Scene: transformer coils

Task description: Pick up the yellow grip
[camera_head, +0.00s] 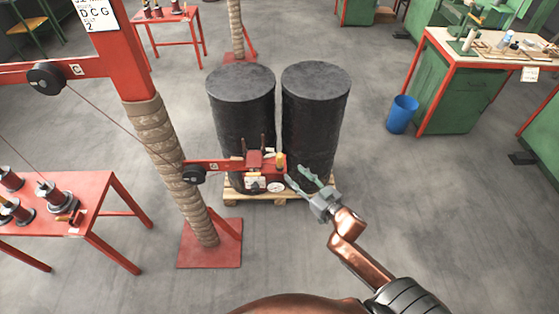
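The yellow grip (280,160) is a small upright yellow piece at the right end of a red arm (222,165) that reaches out from a wrapped post. It is in the middle of the head view, in front of two black drums. My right gripper (295,174) is just to the lower right of the grip, with its grey fingers spread apart and pointing towards it. Nothing shows between the fingers. A small gap seems to separate them from the grip; the depth is hard to tell. My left gripper is not in view.
Two black drums (241,95) (316,95) stand on a wooden pallet (235,195). The rope-wrapped post (170,145) rises at left from a red base plate. A red table (90,190) with coils is at left. A blue bin (402,115) and green workbench (450,95) are at right.

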